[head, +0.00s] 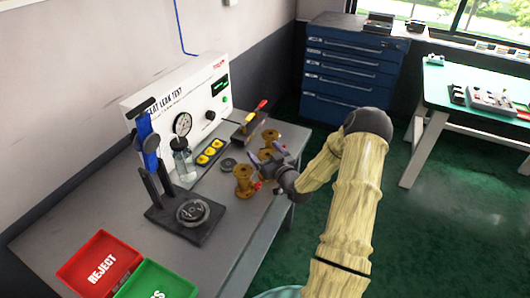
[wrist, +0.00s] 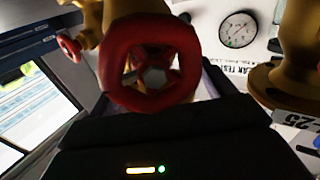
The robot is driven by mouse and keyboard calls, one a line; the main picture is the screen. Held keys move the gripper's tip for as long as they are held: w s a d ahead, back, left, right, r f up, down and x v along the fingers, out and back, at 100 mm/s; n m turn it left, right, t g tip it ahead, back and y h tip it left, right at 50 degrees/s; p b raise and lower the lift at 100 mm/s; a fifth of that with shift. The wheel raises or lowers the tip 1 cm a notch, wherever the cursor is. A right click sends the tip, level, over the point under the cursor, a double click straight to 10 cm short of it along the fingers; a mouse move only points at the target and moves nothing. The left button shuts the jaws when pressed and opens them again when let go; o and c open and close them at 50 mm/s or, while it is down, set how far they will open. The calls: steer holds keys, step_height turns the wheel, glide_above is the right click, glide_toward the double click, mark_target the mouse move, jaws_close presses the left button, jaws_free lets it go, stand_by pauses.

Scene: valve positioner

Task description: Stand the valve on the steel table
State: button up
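A brass valve (head: 243,180) stands upright on the steel table (head: 225,231), near its right edge. A second brass valve (head: 270,139) is farther back. My gripper (head: 265,153) is over the table between them, its fingers spread apart. In the wrist view a red handwheel (wrist: 111,62) is close in front of my gripper and covers its fingertips. I cannot tell whether the fingers touch that valve. Another brass valve body (wrist: 290,75) is at the right of the wrist view, and a smaller red wheel (wrist: 68,46) is at the left.
The leak test panel (head: 180,100) stands along the table's back. A black clamp fixture (head: 185,222) is on the table at left. A red reject tray (head: 100,263) and a green tray (head: 158,282) are at the front. Bare tabletop lies right of the fixture.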

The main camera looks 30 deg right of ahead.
steer(key=shift+r, duration=0.1)
steer(key=s+b, duration=0.2)
steer(key=s, duration=1)
steer(key=shift+d, duration=0.45)
